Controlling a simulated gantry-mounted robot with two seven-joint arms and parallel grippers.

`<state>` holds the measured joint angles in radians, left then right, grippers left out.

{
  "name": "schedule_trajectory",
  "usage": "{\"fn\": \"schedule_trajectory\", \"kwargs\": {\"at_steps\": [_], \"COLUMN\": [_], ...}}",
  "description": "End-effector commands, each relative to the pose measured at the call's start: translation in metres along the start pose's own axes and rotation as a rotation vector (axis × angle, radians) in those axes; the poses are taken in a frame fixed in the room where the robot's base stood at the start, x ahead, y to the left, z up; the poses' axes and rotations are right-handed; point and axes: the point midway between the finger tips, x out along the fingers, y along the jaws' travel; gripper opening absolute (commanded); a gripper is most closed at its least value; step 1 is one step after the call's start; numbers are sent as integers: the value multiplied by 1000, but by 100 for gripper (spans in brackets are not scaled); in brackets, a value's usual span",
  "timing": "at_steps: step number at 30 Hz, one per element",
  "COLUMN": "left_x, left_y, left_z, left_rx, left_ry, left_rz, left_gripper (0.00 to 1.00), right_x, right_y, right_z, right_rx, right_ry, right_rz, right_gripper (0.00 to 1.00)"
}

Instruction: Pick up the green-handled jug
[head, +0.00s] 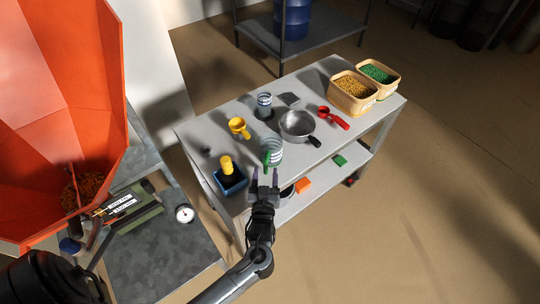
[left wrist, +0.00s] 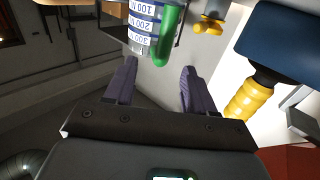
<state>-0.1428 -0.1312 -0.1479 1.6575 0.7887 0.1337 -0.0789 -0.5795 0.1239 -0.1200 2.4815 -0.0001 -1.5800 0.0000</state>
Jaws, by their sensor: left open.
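The green-handled jug (head: 273,149) is clear with graduation rings and stands near the front edge of the grey table. Its green handle faces my left gripper (head: 265,176), which is open and empty just in front of it. In the left wrist view the jug (left wrist: 143,24) shows printed volume marks, and its green handle (left wrist: 168,36) appears ahead of the gap between the open fingers (left wrist: 158,78). My right gripper is not in view.
On the table (head: 190,133) are a blue box with a yellow-handled tool (head: 227,165), a yellow scoop (head: 238,126), a steel pan (head: 297,123), a red scoop (head: 334,117) and tubs of yellow (head: 352,92) and green pellets (head: 379,77). An orange hopper (head: 75,60) stands left.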

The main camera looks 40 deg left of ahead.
Motion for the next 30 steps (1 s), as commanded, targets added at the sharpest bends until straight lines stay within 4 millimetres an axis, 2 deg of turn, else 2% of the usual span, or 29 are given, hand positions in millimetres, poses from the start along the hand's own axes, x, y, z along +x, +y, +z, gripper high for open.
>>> {"fn": "schedule_trajectory", "kwargs": {"at_steps": [5, 15, 24, 26, 30], "left_x": [11, 50, 53, 53, 53], "left_y": [0, 1, 1, 1, 1], "left_z": [1, 3, 2, 2, 3], "left_rx": [2, 1, 0, 0, 0], "left_ry": [0, -1, -2, -2, -2], "left_rz": [0, 0, 1, 1, 1], "left_gripper": [54, 54, 54, 47, 25], "right_x": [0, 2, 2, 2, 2], "right_y": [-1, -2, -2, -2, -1], "right_z": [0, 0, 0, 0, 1], "right_rx": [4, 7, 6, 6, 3], "right_ry": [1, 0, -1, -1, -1], "right_rz": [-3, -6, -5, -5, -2], "right_gripper": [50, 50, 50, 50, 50]}}
